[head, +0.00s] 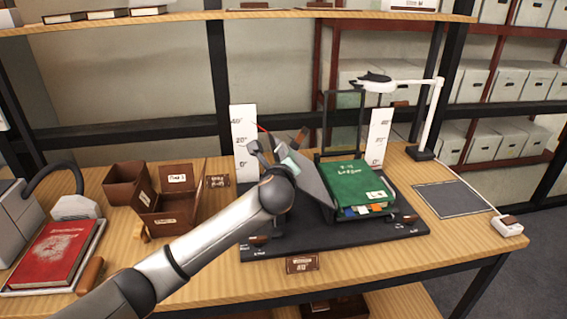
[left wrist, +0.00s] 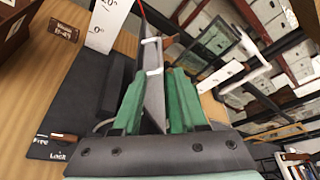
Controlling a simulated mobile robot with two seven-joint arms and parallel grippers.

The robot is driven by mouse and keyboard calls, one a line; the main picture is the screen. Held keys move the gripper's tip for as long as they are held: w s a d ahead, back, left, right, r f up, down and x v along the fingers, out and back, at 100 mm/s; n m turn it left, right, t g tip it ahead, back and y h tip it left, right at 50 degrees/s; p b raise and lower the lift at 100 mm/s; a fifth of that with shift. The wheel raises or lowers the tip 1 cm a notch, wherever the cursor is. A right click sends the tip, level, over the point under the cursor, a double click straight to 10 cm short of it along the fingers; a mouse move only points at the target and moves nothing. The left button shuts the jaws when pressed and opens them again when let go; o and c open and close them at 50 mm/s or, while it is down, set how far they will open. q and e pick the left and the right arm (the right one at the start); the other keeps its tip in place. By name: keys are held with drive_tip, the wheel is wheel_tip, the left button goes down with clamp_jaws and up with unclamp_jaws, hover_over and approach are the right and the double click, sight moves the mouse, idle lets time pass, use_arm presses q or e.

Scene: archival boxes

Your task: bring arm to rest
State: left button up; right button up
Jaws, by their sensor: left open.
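My left arm reaches in from the lower left of the head view, and its wrist is over the left part of a dark book cradle (head: 352,239). My left gripper (left wrist: 155,95) has two green fingers, apart, in the left wrist view. A grey panel (left wrist: 153,85) shows between and beyond them; I cannot tell whether they touch it. In the head view, a tilted grey panel (head: 312,180) stands between my wrist and a green ledger (head: 350,176), which lies on the cradle's right side. The gripper's fingers are mostly hidden there. My right gripper is not in view.
White scale boards (head: 243,140) stand behind the cradle, with a white lamp (head: 432,115) at the back right. Brown open boxes (head: 168,212) and a red book (head: 55,252) are on the left. A grey mat (head: 452,198) lies bare on the right.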

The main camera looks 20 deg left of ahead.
use_arm(q)
drive_tip(key=shift+s+d+r, duration=0.1)
drive_tip(key=shift+s, duration=0.3)
drive_tip(key=s+d+f+n+g+h, duration=0.1)
drive_tip(key=s+d+f+n+h, duration=0.15)
drive_tip(key=s+f, duration=0.4)
drive_tip(key=s+d+f+n+g+h, duration=0.1)
drive_tip(key=s+d+f+n+h, duration=0.15)
drive_tip(key=f, duration=0.65)
drive_tip(key=s+d+f+n+g+h, duration=0.1)
drive_tip(key=s+d+f+n, duration=0.3)
drive_tip(key=f, duration=0.4)
drive_tip(key=s+f+n, duration=0.5)
drive_tip(key=s+n, duration=0.1)
drive_tip(key=s, duration=0.6)
drive_tip(key=s+a+f+n+g+h, duration=0.1)
drive_tip(key=s+f+n, duration=0.5)
drive_tip(key=s, duration=0.5)
drive_tip(key=shift+s+f+n, duration=0.2)
drive_tip(key=shift+s+n, duration=0.15)
drive_tip(key=shift+n, duration=0.15)
